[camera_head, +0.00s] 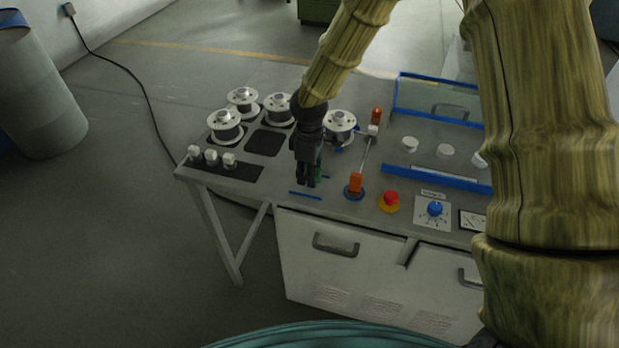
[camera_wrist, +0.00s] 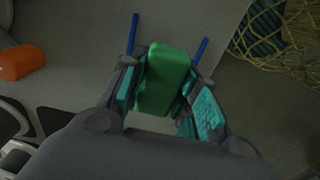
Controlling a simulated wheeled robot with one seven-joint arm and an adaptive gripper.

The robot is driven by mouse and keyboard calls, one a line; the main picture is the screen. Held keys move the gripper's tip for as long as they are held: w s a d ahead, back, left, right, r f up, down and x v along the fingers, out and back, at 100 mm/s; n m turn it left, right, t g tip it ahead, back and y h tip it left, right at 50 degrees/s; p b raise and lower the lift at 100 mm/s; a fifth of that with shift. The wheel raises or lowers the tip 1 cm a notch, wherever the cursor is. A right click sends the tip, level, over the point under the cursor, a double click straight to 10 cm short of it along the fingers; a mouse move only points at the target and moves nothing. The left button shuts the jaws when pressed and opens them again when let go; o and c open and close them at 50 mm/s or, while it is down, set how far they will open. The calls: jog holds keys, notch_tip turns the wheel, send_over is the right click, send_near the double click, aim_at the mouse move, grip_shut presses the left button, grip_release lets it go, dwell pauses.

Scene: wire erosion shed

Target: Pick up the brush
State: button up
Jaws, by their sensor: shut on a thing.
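The brush (camera_wrist: 165,80) shows as a plain green block between the two fingers of my gripper (camera_wrist: 160,95) in the wrist view. The fingers, with teal pads, are shut on its two sides. In the head view my gripper (camera_head: 309,178) points down over the front middle of the bench, and only a sliver of green shows beside the fingers. Two blue strips (camera_wrist: 132,33) lie on the bench, one on each side of the brush. Bristles are not visible. I cannot tell whether the brush touches the bench top.
White spools (camera_head: 225,126) stand on the bench (camera_head: 283,72) left of and behind my gripper. An orange-handled lever (camera_head: 356,184), a red button (camera_head: 391,198) and a blue dial (camera_head: 435,209) are to the right. A blue-edged clear guard (camera_head: 437,97) stands further right.

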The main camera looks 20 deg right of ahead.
jog(key=shift+s+d+r+b, duration=0.15)
jog(key=shift+s+r+b, duration=0.15)
jog(key=shift+r+b, duration=0.4)
jog(key=s+d+r+b, duration=0.1)
jog(key=s+d+b, duration=0.3)
jog(key=s, duration=0.9)
jog(key=d, duration=0.3)
jog(key=shift+s+r, duration=0.35)
jog(key=shift+r, duration=0.05)
